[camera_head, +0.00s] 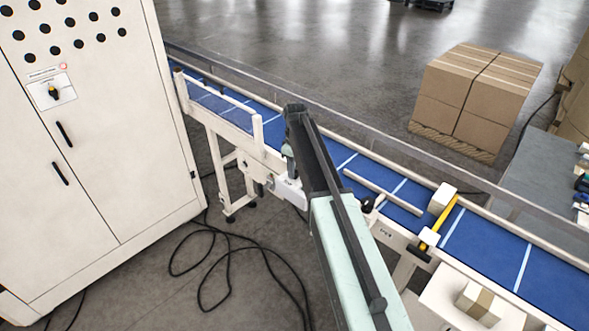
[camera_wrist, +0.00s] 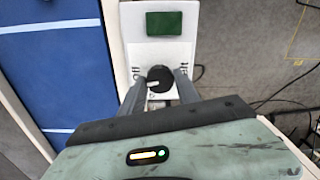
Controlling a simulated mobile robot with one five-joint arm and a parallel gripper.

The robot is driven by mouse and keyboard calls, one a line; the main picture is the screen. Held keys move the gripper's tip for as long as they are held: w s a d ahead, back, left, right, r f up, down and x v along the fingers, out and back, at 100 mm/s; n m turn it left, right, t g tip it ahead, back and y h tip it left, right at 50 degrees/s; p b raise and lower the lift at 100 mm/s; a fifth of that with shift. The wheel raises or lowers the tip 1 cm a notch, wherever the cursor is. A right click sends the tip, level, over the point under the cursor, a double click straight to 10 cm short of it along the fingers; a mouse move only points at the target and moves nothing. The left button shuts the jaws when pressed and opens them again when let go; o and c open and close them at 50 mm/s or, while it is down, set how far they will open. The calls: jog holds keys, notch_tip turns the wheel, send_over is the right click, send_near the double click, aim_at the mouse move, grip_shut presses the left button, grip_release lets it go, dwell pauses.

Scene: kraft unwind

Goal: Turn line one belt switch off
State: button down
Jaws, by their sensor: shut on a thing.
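In the wrist view a dark round switch knob (camera_wrist: 160,75) with a small white pointer sits on a white switch plate (camera_wrist: 165,52). The pointer faces left. Printed words flank the knob, the left one looking like "off". A green rectangular panel (camera_wrist: 164,23) is on the plate beyond the knob. My gripper (camera_wrist: 161,84) is shut on the knob, one finger at each side. In the head view my gripper end is mostly hidden by my arm, beside a white box (camera_head: 291,191) on the conveyor's near side.
The blue belt (camera_head: 480,240) runs diagonally behind my arm. A tall white cabinet (camera_head: 90,170) with another switch (camera_head: 53,92) stands left. Cables (camera_head: 235,245) lie on the floor. Stacked cartons (camera_head: 475,95) stand beyond the belt; a small carton (camera_head: 480,302) is at lower right.

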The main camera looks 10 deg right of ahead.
jog(key=shift+m, duration=1.1)
jog(key=c, duration=0.9)
grip_release()
notch_tip(320, 180, up, 8)
jog(key=p, duration=0.8)
jog(key=shift+f, duration=0.1)
